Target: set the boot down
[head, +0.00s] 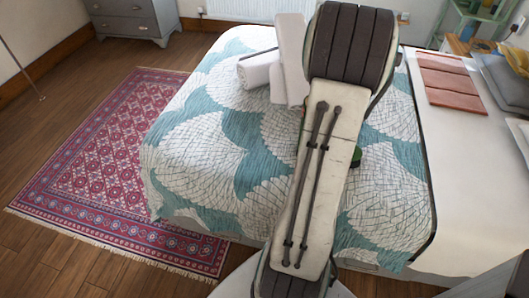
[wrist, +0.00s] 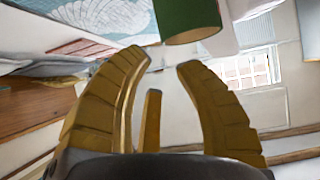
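My gripper (wrist: 163,60) shows in the wrist view with its yellow fingers spread and nothing between their tips. A green, open-ended tube shape (wrist: 190,18) with a tan inside lies just beyond the fingertips, apart from them and cut off by the top edge. It may be the boot's shaft, but I cannot tell for certain. In the head view my arm hides the gripper. A small dark green patch (head: 357,155) shows beside the arm, over the bed; most of that thing is hidden. No whole boot shows in either view.
The bed (head: 200,185) has a teal and white patterned cover. White rolled towels (head: 258,70) lie on its far part. Folded orange cloths (head: 449,80) lie on the white surface at right. A red rug (head: 105,160) covers clear floor at left. A grey drawer unit (head: 133,17) stands behind.

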